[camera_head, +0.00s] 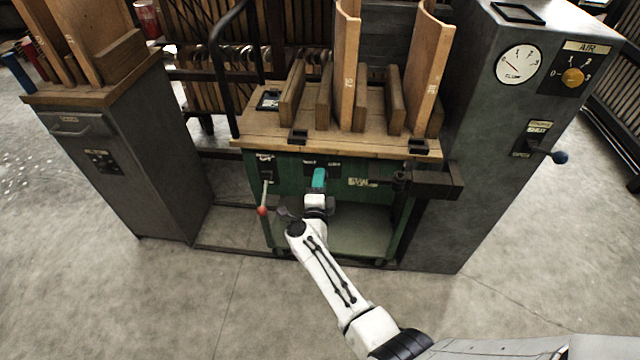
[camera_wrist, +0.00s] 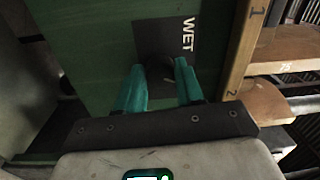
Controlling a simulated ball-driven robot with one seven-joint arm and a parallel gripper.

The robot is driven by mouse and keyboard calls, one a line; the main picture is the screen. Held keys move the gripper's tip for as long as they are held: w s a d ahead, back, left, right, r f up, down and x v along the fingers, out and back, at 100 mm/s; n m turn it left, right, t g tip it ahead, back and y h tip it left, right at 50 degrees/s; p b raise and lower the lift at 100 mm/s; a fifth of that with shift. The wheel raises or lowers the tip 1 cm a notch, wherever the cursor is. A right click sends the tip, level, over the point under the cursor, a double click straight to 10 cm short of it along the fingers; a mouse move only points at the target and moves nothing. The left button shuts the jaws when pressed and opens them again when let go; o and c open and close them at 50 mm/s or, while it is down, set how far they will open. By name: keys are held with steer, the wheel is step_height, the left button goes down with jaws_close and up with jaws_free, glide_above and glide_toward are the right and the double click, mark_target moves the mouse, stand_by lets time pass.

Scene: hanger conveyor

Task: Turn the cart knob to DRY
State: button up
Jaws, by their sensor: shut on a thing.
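The green cart (camera_head: 285,172) with a wooden top stands in the middle of the head view. My gripper (camera_head: 318,180) reaches its front panel, with teal fingers against a dark plate. In the wrist view the two fingers (camera_wrist: 158,82) are shut on a dark knob (camera_wrist: 154,66), one on each side. The black knob plate (camera_wrist: 145,33) shows the word WET, turned sideways. The DRY mark cannot be made out in either view. The knob's pointer is too dark to read.
A lever with a red ball (camera_head: 262,210) hangs left of my gripper. A dark vise-like block (camera_head: 432,184) juts out at the cart's right. A grey cabinet (camera_head: 165,150) stands left, and a tall grey cabinet (camera_head: 490,200) with gauge and AIR dial stands right. The floor in front is clear.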

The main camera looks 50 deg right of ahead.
steer(key=shift+m+b, duration=0.35)
steer(key=shift+m, duration=1.35)
steer(key=o, duration=1)
steer(key=shift+o, duration=0.2)
steer(key=p+v, duration=0.3)
steer(key=v, duration=0.8)
steer(key=shift+w, duration=0.2)
